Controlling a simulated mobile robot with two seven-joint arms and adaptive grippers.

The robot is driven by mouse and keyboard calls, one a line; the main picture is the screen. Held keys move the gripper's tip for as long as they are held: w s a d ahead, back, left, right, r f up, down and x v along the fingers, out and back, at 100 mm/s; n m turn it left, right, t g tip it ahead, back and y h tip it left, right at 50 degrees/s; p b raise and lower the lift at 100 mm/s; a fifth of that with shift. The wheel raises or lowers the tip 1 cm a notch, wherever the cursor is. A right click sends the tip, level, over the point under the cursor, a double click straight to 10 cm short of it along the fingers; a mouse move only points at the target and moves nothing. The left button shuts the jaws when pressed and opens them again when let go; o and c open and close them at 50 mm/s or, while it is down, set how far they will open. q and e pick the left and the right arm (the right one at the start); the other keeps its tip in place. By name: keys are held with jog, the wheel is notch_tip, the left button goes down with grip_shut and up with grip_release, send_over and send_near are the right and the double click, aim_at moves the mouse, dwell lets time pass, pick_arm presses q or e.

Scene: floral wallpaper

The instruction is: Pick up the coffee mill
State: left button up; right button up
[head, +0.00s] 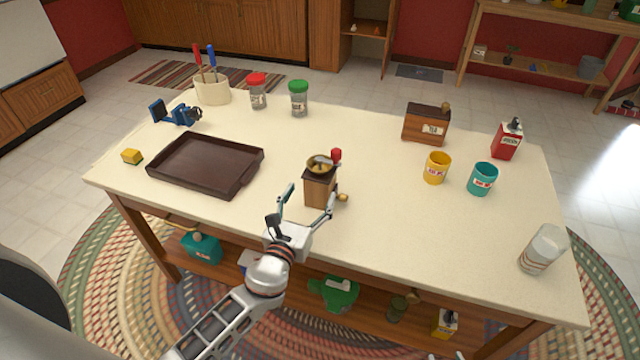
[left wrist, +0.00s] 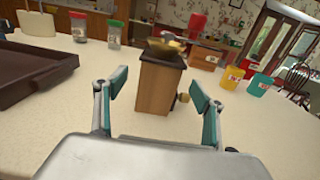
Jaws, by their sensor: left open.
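The coffee mill (head: 320,188) stands upright near the front middle of the table. It has a brown wooden body, a brass bowl on top, a red crank knob and a small knob low on its right side. In the left wrist view the mill (left wrist: 158,86) is straight ahead, between and beyond the fingertips. My left gripper (head: 306,200) is open, with its fingers spread toward the mill; the wrist view shows them (left wrist: 158,86) on either side with gaps to the body.
Red-lidded (head: 258,95) and green-lidded (head: 299,102) jars stand behind.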

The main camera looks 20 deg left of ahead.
aim_at(320, 176)
pick_arm(q)
jog(key=w, duration=0.7)
jog(key=shift+w+d+r, duration=0.15)
jog(key=shift+w+d, duration=0.05)
jog(key=shift+w, duration=0.2)
jog(key=c, duration=1.1)
